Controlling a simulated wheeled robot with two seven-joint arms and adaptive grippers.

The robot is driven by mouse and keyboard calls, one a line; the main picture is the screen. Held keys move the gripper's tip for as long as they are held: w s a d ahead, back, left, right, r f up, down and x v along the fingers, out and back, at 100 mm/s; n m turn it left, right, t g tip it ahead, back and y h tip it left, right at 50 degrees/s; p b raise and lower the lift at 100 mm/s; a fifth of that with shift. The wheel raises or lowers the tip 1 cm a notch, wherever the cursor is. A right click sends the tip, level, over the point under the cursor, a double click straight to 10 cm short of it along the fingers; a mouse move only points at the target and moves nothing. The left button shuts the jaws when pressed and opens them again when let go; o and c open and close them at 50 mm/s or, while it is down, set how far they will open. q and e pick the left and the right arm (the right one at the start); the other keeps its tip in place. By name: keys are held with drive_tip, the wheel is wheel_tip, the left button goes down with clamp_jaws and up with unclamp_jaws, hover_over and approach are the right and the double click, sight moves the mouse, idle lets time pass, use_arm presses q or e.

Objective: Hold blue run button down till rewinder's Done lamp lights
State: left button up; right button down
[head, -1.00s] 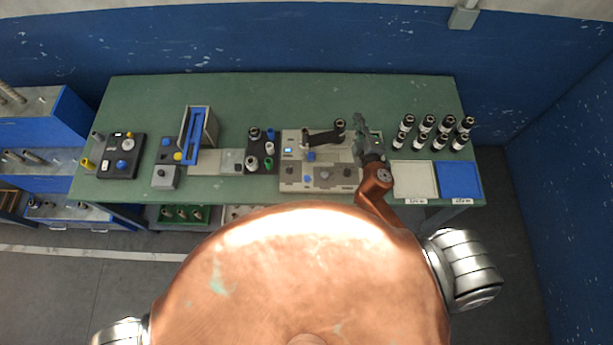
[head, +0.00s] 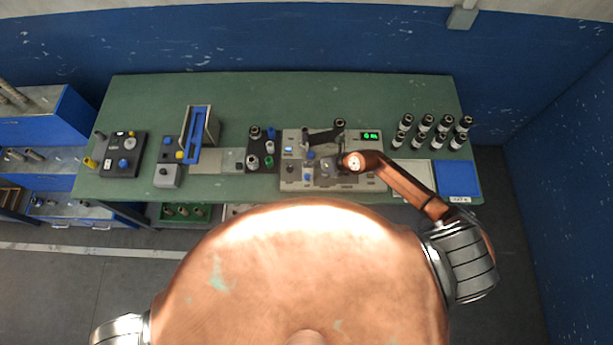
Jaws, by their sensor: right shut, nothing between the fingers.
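The rewinder (head: 372,179) is the light grey machine at the middle of the green table, with a dark roller bar on top. A blue button (head: 310,155) shows on its panel, and another small blue one (head: 307,177) lies nearer its front edge. I cannot tell which is the run button. A green display (head: 371,135) glows at its right back, and a small blue screen (head: 289,150) at its left. I cannot make out a Done lamp. My right gripper (head: 325,167) is shut and empty above the panel, right of the blue buttons; contact cannot be told. My left gripper is out of view.
Several black-and-white rolls (head: 428,124) stand at the right, behind a pale tray and a blue tray (head: 459,179). A dark holder with rolls (head: 268,133) is close left of the rewinder. Other button boxes (head: 123,155) stand at the left. The table's back strip is clear.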

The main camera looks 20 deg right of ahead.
drive_tip(key=shift+f, duration=0.1)
drive_tip(key=b, duration=0.7)
hover_over(309, 177)
wheel_tip(309, 177, down, 7)
drive_tip(key=shift+f, duration=0.1)
drive_tip(key=shift+f+b, duration=0.65)
drive_tip(key=shift+f, duration=0.1)
idle(0.5)
drive_tip(key=shift+a+f, duration=0.1)
drive_tip(key=shift+f, duration=0.2)
